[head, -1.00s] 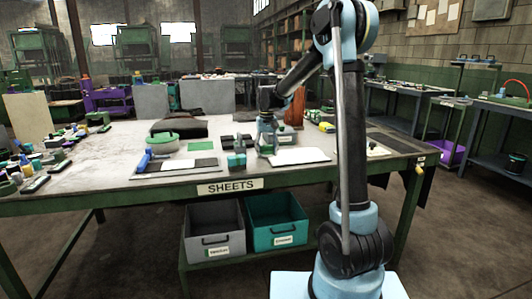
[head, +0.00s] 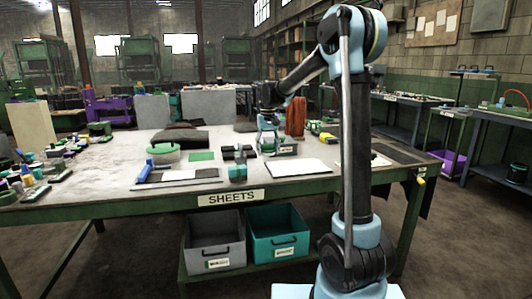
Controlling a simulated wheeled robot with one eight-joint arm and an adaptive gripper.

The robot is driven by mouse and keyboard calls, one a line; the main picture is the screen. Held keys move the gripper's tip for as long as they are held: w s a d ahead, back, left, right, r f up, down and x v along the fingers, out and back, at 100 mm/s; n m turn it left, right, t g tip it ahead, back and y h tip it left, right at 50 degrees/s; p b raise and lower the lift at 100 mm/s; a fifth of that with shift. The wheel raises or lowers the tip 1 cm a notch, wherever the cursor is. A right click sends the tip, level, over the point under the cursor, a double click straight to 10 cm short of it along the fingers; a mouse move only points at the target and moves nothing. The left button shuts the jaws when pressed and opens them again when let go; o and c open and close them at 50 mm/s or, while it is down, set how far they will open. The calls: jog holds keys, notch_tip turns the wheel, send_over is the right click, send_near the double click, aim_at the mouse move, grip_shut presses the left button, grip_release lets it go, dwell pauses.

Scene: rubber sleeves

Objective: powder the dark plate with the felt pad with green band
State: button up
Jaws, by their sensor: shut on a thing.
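My gripper (head: 266,148) is over the middle of the table, beside a labelled grey-green box (head: 287,149). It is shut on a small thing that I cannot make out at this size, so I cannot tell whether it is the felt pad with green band. A dark flat plate (head: 207,173) lies at the front left of the table, with a pale sheet and a blue-handled tool on it. Another dark flat piece (head: 402,154) lies at the right end. I cannot tell which is the task's dark plate.
A teal block (head: 237,173) stands at the front edge, left of a white sheet (head: 298,166). Small black pieces (head: 239,151), a green round tub (head: 164,153) and a rust-coloured upright thing (head: 295,118) stand around. Loose items crowd the left end.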

jog(key=shift+r, duration=1.5)
